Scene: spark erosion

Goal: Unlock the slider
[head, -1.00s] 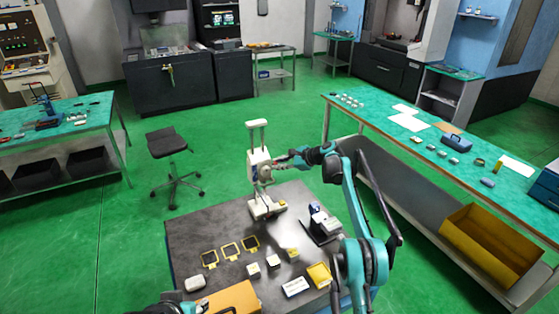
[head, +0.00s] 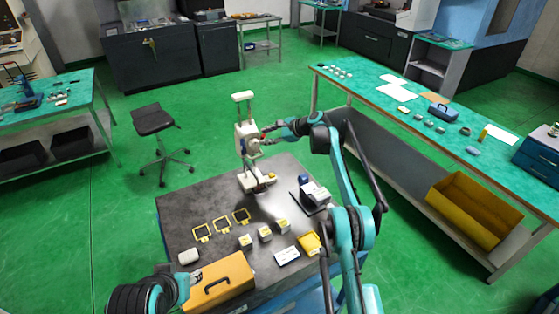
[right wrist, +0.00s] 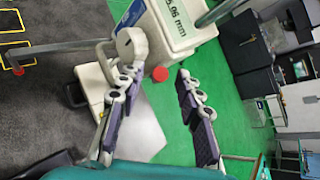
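A cream height gauge (head: 245,145) with an upright column and a foot stands at the far edge of the dark table. In the right wrist view its slider housing (right wrist: 180,22) carries a millimetre display, a round pale knob (right wrist: 130,43) and a small red knob (right wrist: 160,75). My right gripper (head: 265,134) is at the slider's right side. In the right wrist view my right gripper (right wrist: 160,78) is open, its fingers apart with the red knob showing between them; contact cannot be told. My left gripper (head: 194,276) is beside the orange case; its finger opening is unclear.
The dark table (head: 185,208) also bears an orange case (head: 222,283), yellow frames (head: 221,225), small blocks (head: 265,233), a white card (head: 287,256) and a yellow tray (head: 310,243). A long green-topped bench (head: 375,100) stands right; a stool (head: 153,121) stands left on open floor.

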